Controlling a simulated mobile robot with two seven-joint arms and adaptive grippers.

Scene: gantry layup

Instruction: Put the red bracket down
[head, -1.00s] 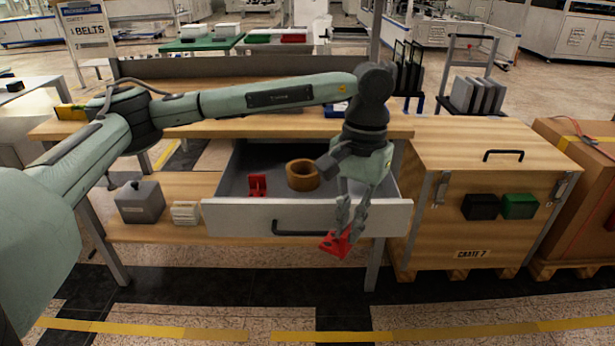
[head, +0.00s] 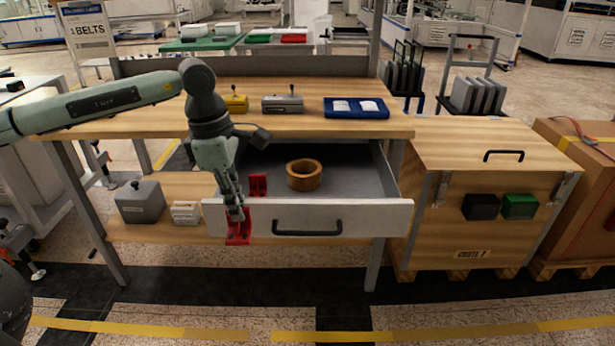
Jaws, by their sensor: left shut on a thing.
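My left gripper (head: 236,212) points down in front of the open drawer's left part, shut on a red bracket (head: 238,234). The bracket hangs in front of the white drawer front (head: 350,219), with nothing seen touching it from below. A second red bracket (head: 258,184) stands inside the drawer, just behind and right of my gripper. A brown ring (head: 304,174) lies in the middle of the drawer, whose grey floor (head: 350,180) is bare on the right. My right gripper does not show.
A grey canister (head: 141,203) and a white block (head: 186,213) stand on the lower shelf. A wooden crate (head: 480,220) stands at the right.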

